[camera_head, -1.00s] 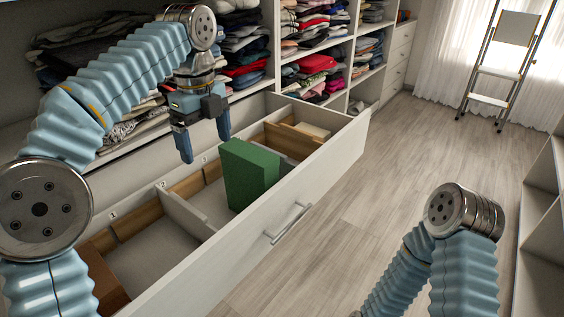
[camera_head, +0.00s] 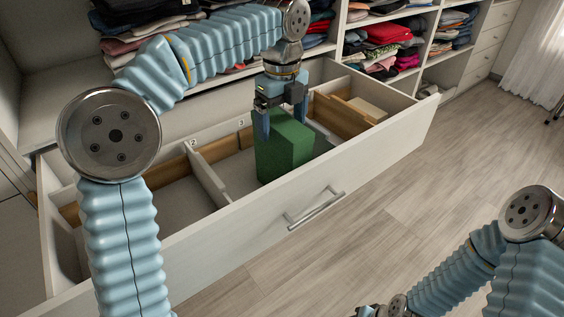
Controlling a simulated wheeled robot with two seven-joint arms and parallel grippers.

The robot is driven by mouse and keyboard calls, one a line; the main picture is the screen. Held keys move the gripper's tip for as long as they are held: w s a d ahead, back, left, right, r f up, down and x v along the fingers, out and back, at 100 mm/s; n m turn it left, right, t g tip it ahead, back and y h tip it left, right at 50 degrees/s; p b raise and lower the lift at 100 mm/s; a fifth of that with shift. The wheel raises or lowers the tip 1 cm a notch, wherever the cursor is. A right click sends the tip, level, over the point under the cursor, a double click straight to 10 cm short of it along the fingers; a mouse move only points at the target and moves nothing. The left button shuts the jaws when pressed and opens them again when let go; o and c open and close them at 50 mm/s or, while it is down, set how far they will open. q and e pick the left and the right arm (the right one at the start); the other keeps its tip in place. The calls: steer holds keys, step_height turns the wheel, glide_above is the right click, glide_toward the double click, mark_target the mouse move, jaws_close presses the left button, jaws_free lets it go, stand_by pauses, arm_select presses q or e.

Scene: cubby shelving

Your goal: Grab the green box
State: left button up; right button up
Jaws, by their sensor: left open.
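The green box (camera_head: 283,152) stands upright inside the open drawer, in a compartment near the middle. My left gripper (camera_head: 282,122) points down at the top of the box. Its two blue fingers are spread, one at the left side of the box top and one at the right. Whether the fingers touch the box cannot be told. My right arm comes in at the lower right, outside the drawer; its fingers are cut off by the bottom edge.
The white drawer (camera_head: 215,240) has a handle (camera_head: 315,207) on its front and wooden and white dividers inside. Shelves with folded clothes (camera_head: 385,35) stand behind it. The wooden floor (camera_head: 420,190) in front is clear.

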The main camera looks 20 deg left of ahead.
mark_target(281, 160)
arm_select(q)
step_height(281, 160, down, 5)
steer(key=shift+w+a+f+b, duration=0.1)
steer(key=shift+a+b, duration=0.05)
steer(key=shift+b, duration=0.45)
steer(key=c, duration=1.7)
jaws_close()
steer(key=shift+r, duration=0.25)
